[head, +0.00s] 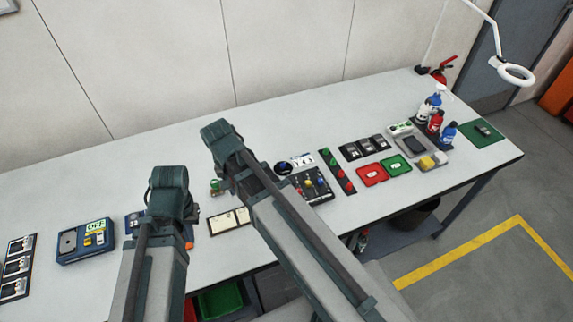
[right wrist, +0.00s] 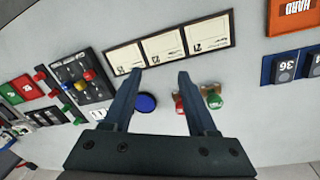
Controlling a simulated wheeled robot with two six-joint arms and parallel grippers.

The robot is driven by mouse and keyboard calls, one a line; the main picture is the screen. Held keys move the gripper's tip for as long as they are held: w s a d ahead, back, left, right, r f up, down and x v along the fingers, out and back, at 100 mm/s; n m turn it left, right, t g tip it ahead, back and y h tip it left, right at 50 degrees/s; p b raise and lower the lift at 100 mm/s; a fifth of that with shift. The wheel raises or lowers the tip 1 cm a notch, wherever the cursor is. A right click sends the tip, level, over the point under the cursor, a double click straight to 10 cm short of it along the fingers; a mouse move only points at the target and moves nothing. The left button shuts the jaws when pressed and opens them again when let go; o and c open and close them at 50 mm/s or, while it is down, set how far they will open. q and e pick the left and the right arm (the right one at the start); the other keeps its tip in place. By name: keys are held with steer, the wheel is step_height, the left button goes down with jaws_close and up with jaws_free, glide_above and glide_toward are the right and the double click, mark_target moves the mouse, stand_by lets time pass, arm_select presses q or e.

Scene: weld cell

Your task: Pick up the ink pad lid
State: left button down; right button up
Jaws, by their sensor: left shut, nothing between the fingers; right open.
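A round blue disc with a dark rim (right wrist: 146,102), which looks like the ink pad or its lid, lies flat on the table; I cannot tell which. It also shows as a dark round piece (head: 283,168) beside my right arm in the head view. My right gripper (right wrist: 158,72) is open and empty, its fingers pointing down over the table. The disc shows beside one finger, which partly covers it. My left gripper (head: 188,232) is mostly hidden by my own arm near the table's front edge; it is shut and empty.
Red and green knobbed pieces (right wrist: 198,102) stand beside the other finger. A framed row of cards (right wrist: 172,45) lies by the fingertips. A board with coloured knobs (head: 313,183) and red and green trays (head: 372,174) lie further right. The table's back strip (head: 300,115) is clear.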

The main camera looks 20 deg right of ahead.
arm_select(q)
steer(key=r+p, duration=0.1)
steer(key=r, duration=0.1)
arm_select(e)
steer(key=w+d+r+m, duration=0.2)
steer(key=w+d+m, duration=0.7)
steer(key=d+m, duration=0.1)
arm_select(q)
steer(key=b, duration=0.8)
glide_above(201, 259)
step_height(201, 259, down, 8)
steer(key=shift+w+d+f, duration=0.1)
steer(key=shift+w+d, duration=0.05)
arm_select(e)
steer(key=m, duration=0.8)
glide_above(283, 164)
steer(key=f, duration=0.8)
steer(key=shift+s+a, duration=0.3)
steer(key=shift+a, duration=0.1)
steer(key=shift+f, duration=0.1)
